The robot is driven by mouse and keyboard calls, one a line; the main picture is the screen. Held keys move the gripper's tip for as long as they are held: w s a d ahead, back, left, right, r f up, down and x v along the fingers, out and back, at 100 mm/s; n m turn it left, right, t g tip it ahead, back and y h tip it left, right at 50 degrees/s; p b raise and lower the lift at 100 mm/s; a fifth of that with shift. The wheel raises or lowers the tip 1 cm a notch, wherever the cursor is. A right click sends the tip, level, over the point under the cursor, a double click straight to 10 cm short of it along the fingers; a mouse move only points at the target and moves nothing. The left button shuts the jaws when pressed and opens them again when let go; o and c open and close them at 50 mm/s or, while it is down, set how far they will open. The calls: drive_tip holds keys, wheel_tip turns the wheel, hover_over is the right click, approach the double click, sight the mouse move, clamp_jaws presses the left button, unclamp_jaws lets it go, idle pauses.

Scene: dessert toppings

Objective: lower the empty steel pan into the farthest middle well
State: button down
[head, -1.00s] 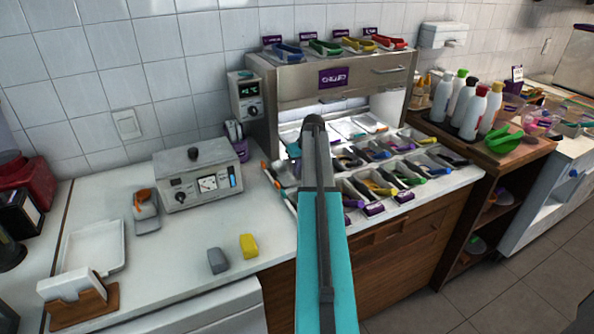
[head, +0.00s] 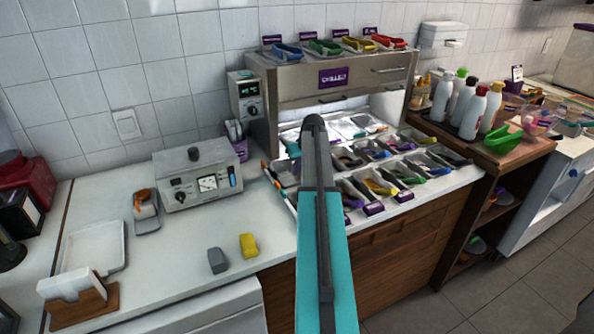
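The topping station (head: 330,90) holds rows of wells with small pans under its steel hood. In the farthest row, pale metallic shapes (head: 345,127) show just right of my arm. They are too small to tell an empty steel pan from an open well. My teal and grey arm (head: 322,250) reaches up from the bottom edge to the station and covers part of its left and middle wells. My gripper is not visible; the arm or hood hides it. I cannot tell what it holds.
Nearer wells hold pans with coloured handles (head: 380,187). A grey control box (head: 198,177), a grey block (head: 217,260) and a yellow block (head: 249,245) stand on the white counter at left. Bottles (head: 472,110) and a green scoop (head: 502,140) stand on the right cabinet.

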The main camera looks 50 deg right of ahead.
drive_tip(key=shift+f, duration=0.65)
idle(1.0)
drive_tip(key=c, duration=1.5)
unclamp_jaws()
drive_tip(key=shift+c, duration=0.2)
drive_tip(key=shift+r, duration=0.2)
drive_tip(key=shift+s+r+p, duration=0.1)
drive_tip(key=shift+r+p, duration=1.75)
drive_tip(key=shift+r, duration=1.95)
